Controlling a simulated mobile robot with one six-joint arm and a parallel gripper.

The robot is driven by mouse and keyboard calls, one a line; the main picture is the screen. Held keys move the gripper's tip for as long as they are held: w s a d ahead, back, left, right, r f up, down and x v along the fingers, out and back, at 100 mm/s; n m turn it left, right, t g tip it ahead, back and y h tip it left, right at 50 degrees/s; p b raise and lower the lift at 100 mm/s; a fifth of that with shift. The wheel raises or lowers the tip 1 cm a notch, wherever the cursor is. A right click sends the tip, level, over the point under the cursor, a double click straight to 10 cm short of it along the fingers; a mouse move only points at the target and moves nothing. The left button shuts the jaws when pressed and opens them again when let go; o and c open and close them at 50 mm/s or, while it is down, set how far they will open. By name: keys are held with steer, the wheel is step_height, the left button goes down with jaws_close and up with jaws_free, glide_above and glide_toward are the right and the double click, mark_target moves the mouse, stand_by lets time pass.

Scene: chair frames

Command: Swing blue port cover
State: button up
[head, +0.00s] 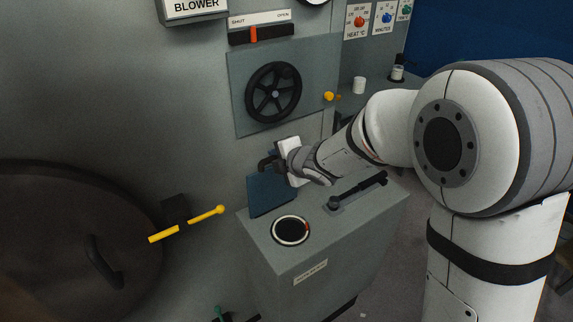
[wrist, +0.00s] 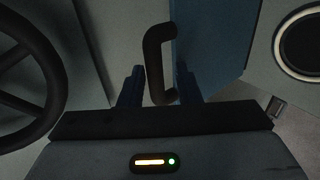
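The blue port cover (head: 271,194) is a flat blue plate standing against the wall at the back of a grey cabinet. In the wrist view, the blue plate (wrist: 209,42) fills the upper right of centre. A dark C-shaped handle (wrist: 153,65) stands at its left edge, with both ends toward the plate. My gripper (head: 268,164) is at the upper part of the cover in the head view. Its two fingers (wrist: 161,88) are apart, with the handle showing between them and a gap beside it. Whether either finger touches the handle I cannot tell.
A black handwheel (head: 273,92) is mounted on the wall panel just above my gripper. The cabinet top (head: 325,229) carries a round dark port (head: 291,230) and a black lever (head: 357,190). A yellow-handled round door (head: 70,235) is at left.

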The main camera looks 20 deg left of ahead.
steer(key=shift+s+d, duration=0.15)
steer(key=shift+d, duration=0.05)
jaws_close()
steer(key=shift+s+d+f+b, duration=0.25)
steer(key=shift+s+d+b, duration=0.05)
steer(key=shift+s+d, duration=0.3)
steer(key=shift+s+d+f+b, duration=0.2)
steer(key=shift+s+d+b, duration=0.15)
steer(key=shift+s+d, duration=0.3)
steer(key=shift+s+d+f+b, duration=0.3)
steer(key=shift+s+d, duration=0.15)
steer(key=shift+d, duration=0.3)
steer(key=shift+s+d+f+b, duration=0.55)
steer(key=shift+s+d+b, duration=0.15)
steer(key=shift+d, duration=0.15)
steer(key=shift+s+d+f+b, duration=0.55)
steer(key=shift+s+d, duration=0.15)
steer(key=shift+d, duration=0.1)
steer(key=shift+r, duration=0.1)
